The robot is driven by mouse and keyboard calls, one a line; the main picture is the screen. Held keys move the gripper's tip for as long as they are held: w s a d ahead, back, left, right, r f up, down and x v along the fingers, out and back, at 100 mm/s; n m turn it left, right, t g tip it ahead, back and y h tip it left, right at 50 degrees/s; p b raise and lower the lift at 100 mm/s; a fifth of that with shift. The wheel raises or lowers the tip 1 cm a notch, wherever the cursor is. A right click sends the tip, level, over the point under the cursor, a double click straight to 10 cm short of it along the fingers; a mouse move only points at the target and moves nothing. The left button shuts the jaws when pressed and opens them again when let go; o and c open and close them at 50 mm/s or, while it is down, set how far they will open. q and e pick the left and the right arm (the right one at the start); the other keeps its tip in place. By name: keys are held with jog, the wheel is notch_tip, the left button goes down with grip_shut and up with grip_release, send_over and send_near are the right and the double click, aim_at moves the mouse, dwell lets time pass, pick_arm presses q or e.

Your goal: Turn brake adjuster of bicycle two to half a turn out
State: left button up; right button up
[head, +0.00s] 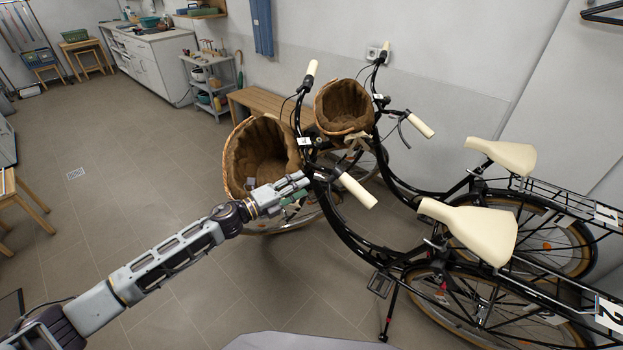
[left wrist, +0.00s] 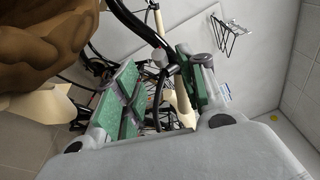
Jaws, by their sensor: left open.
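Bicycle two (head: 460,235) is the nearer black bicycle, with a cream saddle, cream grips and a "2" plate at its rear. My left gripper (head: 303,188) is at its handlebar, beside the basket and near the cream grip (head: 357,190). In the left wrist view the left gripper (left wrist: 162,88) is open, its green pads apart. A small grey knob-like part (left wrist: 160,57) and black bar parts show between or just beyond the fingers. I cannot tell whether this knob is the brake adjuster. In the head view the adjuster is too small to make out. My right gripper is not in view.
A brown-lined wicker basket (head: 262,157) is on bicycle two's front, close to my left gripper. Bicycle one (head: 510,195) stands just behind, near the wall, with its own basket (head: 343,106). A wooden bench (head: 250,102) is behind.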

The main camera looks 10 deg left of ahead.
aim_at(318, 176)
pick_arm(q)
jog(key=x, duration=0.5)
jog(key=shift+w+d+p, duration=0.1)
jog(key=shift+d+p, duration=0.05)
jog(key=shift+p, duration=0.2)
jog(key=c, duration=0.4)
grip_shut()
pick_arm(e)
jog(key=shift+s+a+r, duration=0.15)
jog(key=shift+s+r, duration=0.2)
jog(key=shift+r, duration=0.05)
